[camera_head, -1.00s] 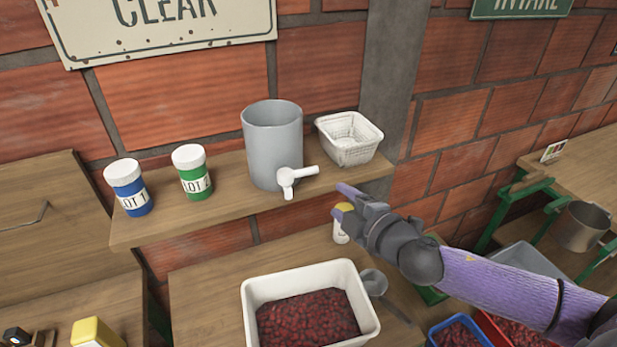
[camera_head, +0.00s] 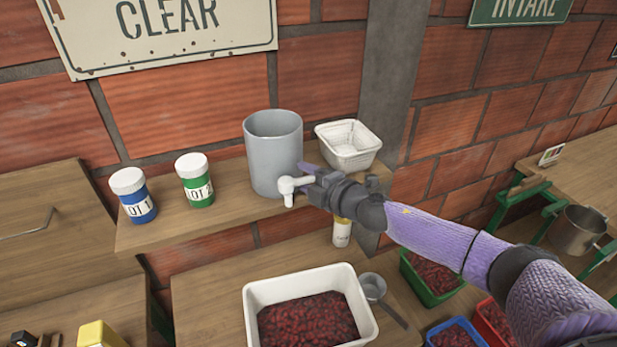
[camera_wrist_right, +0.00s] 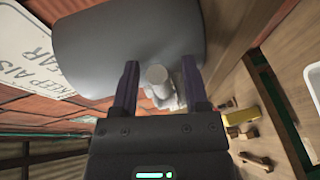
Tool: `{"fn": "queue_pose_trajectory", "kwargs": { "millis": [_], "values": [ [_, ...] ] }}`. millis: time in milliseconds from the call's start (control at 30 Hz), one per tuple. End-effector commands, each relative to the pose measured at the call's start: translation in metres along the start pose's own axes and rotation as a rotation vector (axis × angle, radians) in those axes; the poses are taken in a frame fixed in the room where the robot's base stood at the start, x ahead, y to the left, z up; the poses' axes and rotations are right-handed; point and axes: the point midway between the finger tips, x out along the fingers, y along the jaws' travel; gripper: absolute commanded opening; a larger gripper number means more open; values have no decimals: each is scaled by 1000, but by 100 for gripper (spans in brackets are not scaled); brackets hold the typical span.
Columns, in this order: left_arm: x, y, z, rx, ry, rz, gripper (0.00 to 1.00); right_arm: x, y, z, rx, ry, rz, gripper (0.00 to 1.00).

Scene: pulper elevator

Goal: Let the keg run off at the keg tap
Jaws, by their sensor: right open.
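The grey keg (camera_head: 272,155) stands on the wooden shelf, and it fills the upper part of the right wrist view (camera_wrist_right: 130,45). Its white tap (camera_head: 289,188) sticks out at the front, with the handle pointing right toward my right gripper. My right gripper (camera_head: 310,182) is at the tap; in the right wrist view its two fingers are apart, with the tap handle (camera_wrist_right: 157,75) between them. I cannot tell whether a finger touches it. In the head view the gripper hides the handle's end. My left gripper is not in view.
A white basket (camera_head: 348,158) is right of the keg; blue (camera_head: 134,195) and green (camera_head: 195,180) jars are left. Below, a white tub (camera_head: 255,300) of red cherries, a metal scoop (camera_head: 373,287) and a yellow-capped bottle (camera_head: 341,232) stand on the counter.

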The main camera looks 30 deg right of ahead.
Motion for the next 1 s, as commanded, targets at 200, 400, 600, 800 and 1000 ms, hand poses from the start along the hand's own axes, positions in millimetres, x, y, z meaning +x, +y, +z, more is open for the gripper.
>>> {"fn": "queue_pose_trajectory", "kwargs": {
  "millis": [200,400,600,800,1000],
  "values": [
    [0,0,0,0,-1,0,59,0,0,0,0,0,0,46],
    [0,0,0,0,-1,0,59,0,0,0,0,0,0,3],
    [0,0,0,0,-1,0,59,-1,0,0,0,0,-1,0],
    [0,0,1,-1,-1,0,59,-1,-1,0,1,0,-1,0],
    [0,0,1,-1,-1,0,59,-1,-1,0,1,0,-2,0]
  ]
}}
